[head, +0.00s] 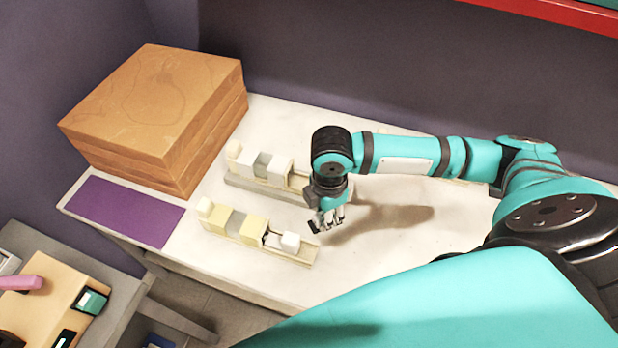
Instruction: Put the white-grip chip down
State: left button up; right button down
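A small white block (290,242), possibly the white grip of the chip, sits at the right end of the front cream rack (302,256), with a dark part beside it. My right gripper (328,225) points down just above and behind that end of the rack, apart from the white block. Its fingers are small here, and a dark piece shows at their left side. I cannot tell whether that piece is a finger or something held, nor whether the gripper is open or shut. My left gripper is not in view.
A back rack (232,181) holds white and grey blocks. The front rack also holds yellow and grey blocks (254,231). Stacked brown boxes (150,100) and a purple mat (125,210) are left. White table (400,260) is bare right of the front rack.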

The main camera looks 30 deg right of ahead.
jog(key=w+d+r+p, duration=0.1)
jog(key=w+d+p, duration=0.1)
jog(key=w+p, duration=0.3)
jog(key=w+d+r+p, duration=0.1)
jog(key=w+p, duration=0.4)
jog(key=w, duration=0.5)
jog(key=shift+d+r, duration=0.35)
jog(key=shift+r, duration=0.35)
jog(key=shift+f+b, duration=0.95)
jog(key=shift+f, duration=1.55)
jog(key=shift+f, duration=0.15)
